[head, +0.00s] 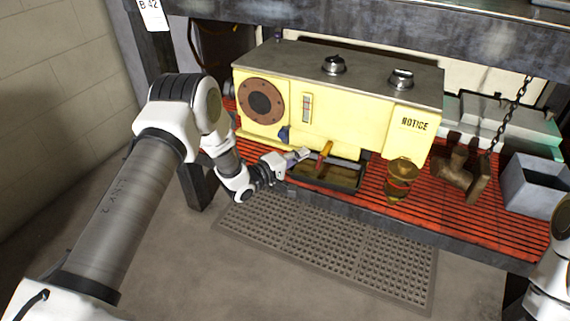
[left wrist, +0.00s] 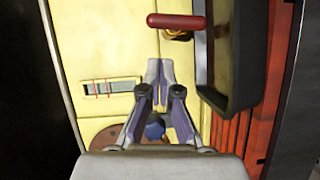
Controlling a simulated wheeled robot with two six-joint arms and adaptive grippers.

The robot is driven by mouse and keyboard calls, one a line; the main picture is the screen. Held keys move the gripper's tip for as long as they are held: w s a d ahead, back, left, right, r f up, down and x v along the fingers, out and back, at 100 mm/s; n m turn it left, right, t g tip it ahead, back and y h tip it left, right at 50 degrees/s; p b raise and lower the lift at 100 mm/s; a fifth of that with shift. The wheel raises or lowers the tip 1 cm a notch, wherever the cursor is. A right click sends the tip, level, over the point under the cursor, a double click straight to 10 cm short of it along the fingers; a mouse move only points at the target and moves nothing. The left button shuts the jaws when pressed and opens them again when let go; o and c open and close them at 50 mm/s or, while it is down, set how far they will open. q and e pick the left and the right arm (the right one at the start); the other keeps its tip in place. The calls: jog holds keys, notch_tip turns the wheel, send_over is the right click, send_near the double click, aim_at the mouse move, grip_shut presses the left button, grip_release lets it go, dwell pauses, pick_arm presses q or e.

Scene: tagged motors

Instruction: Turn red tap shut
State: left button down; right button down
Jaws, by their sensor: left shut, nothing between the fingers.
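The red tap (head: 325,154) sticks out from the lower front of a yellow cabinet (head: 340,110), above a dark tray (head: 345,181). In the left wrist view its red bar handle (left wrist: 177,21) lies crosswise near the top. My left gripper (head: 304,154) is just left of the tap, by the cabinet front, with its fingers together and empty. In the left wrist view the fingertips (left wrist: 159,66) point toward the handle, with a gap between them. My right gripper is out of view; only part of my right arm shows at the right edge.
A blue knob (head: 283,134) sits left of the tap. A brass funnel-like part (head: 402,172), a rusty fitting (head: 456,172) and a grey bin (head: 535,185) stand to the right on the red slatted shelf (head: 374,198). A chain (head: 508,115) hangs there.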

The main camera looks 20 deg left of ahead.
aim_at(320, 160)
pick_arm(q)
jog(key=shift+s+d+f+b, duration=0.1)
jog(key=shift+s+d+b, duration=0.1)
jog(key=shift+d, duration=0.4)
jog(key=shift+s+d+b, duration=0.1)
jog(key=shift+s+d, duration=0.05)
jog(key=shift+d, duration=0.45)
jog(key=shift+m+p, duration=0.3)
jog(key=shift+p, duration=0.25)
jog(key=shift+d+r+m+g+p, duration=0.1)
jog(key=shift+r+m+g+p, duration=0.2)
jog(key=shift+p, duration=0.2)
